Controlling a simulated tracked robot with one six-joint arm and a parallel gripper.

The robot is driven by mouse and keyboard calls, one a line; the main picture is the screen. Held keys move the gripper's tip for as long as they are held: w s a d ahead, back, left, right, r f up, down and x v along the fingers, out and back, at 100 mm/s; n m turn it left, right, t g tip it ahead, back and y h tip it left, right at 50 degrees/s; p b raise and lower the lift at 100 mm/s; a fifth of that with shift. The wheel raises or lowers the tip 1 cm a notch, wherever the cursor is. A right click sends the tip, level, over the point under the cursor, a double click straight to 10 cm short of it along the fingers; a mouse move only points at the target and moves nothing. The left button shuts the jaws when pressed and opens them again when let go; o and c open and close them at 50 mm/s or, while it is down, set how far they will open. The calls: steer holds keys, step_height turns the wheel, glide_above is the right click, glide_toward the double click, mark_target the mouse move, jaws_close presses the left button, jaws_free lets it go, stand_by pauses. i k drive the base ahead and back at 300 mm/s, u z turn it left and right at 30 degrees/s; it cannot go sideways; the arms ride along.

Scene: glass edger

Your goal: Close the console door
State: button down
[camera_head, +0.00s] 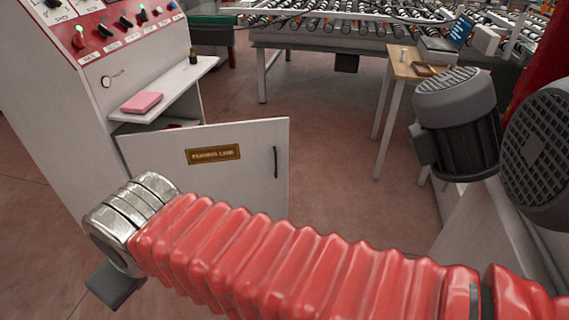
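The console (60,110) is a pale grey cabinet on the left with a red control panel on top. Its white console door (245,150) stands open, swung out to the right, with a dark opening partly visible behind it. The door carries a brass plaque (213,154) and a dark vertical handle (276,162) near its right edge. My red ribbed arm crosses in front and hides the door's lower part. Its metal joint is at the lower left, with a dark grey piece below that may be my gripper (115,286); its fingers cannot be made out.
A shelf (190,82) above the door holds a pink block (142,102) and a small dark bottle (193,56). A wooden table (405,66) and grey motors (455,120) stand on the right. A roller conveyor (330,28) runs behind. The floor between is clear.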

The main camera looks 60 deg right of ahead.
mark_target(244, 164)
steer(key=z, duration=2.35)
steer(key=i, duration=0.9)
steer(key=u, duration=1.35)
